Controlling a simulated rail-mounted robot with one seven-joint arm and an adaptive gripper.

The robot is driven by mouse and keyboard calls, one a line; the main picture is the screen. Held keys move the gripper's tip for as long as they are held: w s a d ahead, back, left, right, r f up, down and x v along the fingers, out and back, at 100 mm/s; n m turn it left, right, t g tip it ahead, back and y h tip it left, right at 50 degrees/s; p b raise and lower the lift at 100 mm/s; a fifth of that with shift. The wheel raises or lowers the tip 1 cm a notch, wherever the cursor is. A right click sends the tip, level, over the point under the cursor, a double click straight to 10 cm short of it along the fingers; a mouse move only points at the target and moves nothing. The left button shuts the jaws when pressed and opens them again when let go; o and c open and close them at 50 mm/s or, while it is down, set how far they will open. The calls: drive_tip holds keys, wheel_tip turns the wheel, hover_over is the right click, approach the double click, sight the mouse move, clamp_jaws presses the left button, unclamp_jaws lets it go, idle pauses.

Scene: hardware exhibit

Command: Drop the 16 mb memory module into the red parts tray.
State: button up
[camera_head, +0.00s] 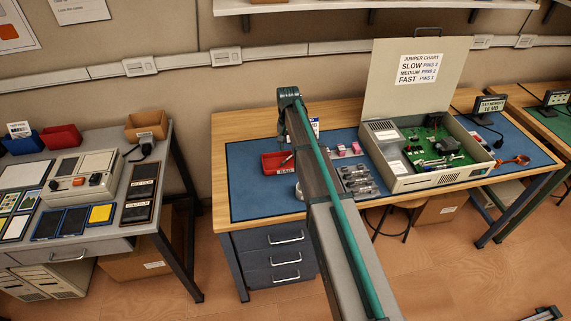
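The red parts tray (271,168) sits on the blue mat toward the left of the middle workbench, partly covered by my arm. An open computer case (398,183) stands right of it, its lid raised, with a green circuit board (437,138) inside. Dark and light parts lie in the case. I cannot tell which part, if any, is the 16 MB memory module. A small display (492,104) at the back right appears to read "BAD MEMORY 16 MB". My arm reaches up across the bench, left of the case. My gripper cannot be made out behind it.
Several grey metal parts (359,181) and small pink blocks (342,150) lie between tray and case. An orange-handled tool (514,161) lies at the right. Another red bin (62,137) stands on the left table. A shelf (370,5) overhangs the back. Blue mat left of the tray is clear.

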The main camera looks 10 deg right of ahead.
wheel_tip(320, 180, up, 12)
idle(0.8)
drive_tip(key=shift+s, duration=0.1)
